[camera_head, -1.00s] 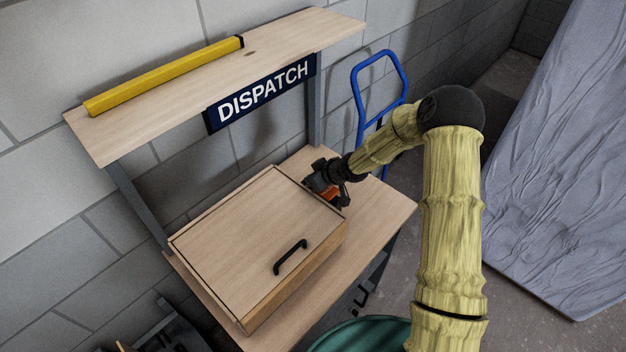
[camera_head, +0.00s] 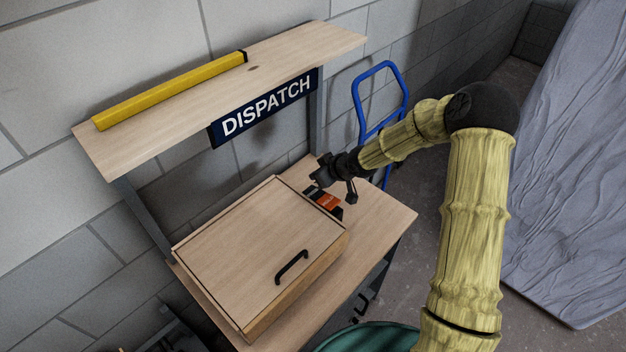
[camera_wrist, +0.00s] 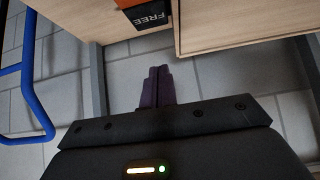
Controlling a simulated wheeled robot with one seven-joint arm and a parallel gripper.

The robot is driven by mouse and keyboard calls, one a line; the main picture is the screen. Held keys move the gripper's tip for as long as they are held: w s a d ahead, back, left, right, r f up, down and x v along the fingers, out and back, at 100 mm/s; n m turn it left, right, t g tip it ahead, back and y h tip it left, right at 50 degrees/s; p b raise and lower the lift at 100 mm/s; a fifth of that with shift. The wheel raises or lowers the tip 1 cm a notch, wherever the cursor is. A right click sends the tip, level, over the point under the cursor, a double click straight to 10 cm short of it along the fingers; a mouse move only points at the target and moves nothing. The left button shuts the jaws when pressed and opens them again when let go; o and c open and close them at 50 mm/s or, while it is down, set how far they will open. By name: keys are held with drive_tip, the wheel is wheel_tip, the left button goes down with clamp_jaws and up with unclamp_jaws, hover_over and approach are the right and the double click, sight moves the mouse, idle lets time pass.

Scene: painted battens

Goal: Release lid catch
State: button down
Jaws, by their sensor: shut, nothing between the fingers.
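A wooden box with a flat lid (camera_head: 245,235) sits on the bench, the lid lying down on it. A black handle (camera_head: 291,267) is on the lid near its front edge. An orange and black piece (camera_head: 327,201), seemingly the catch, is at the box's right side. In the wrist view its black face (camera_wrist: 148,15) reads "FREE", upside down. My gripper (camera_head: 318,178) is above and behind this piece, apart from it. In the wrist view its dark fingers (camera_wrist: 158,76) are together with nothing between them.
The bench top (camera_head: 383,213) is clear to the right of the box. A shelf (camera_head: 290,48) with a yellow bar (camera_head: 170,91) and a DISPATCH sign (camera_head: 266,106) overhangs the back. A blue tubular frame (camera_head: 357,85) stands behind, and a grey covered mass (camera_head: 570,180) at right.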

drive_tip(key=v, duration=0.6)
drive_tip(key=shift+a+r, duration=0.35)
drive_tip(key=shift+r, duration=0.15)
drive_tip(key=shift+w, duration=0.15)
drive_tip(key=s+d+r+m+g+h+b, duration=0.1)
drive_tip(key=s+d+r+m+h, duration=0.1)
drive_tip(key=s+d+m, duration=0.3)
drive_tip(key=s+d+r+m+g+h+b, duration=0.1)
drive_tip(key=s+d+m+h, duration=0.3)
drive_tip(key=s+d, duration=0.7)
drive_tip(key=s+r+m+g, duration=0.1)
drive_tip(key=s, duration=0.7)
drive_tip(key=shift+s+h+b, duration=0.25)
drive_tip(key=shift+h+b, duration=0.05)
drive_tip(key=shift+h, duration=0.1)
drive_tip(key=shift+s+a+r, duration=0.1)
drive_tip(key=shift+a+r, duration=0.05)
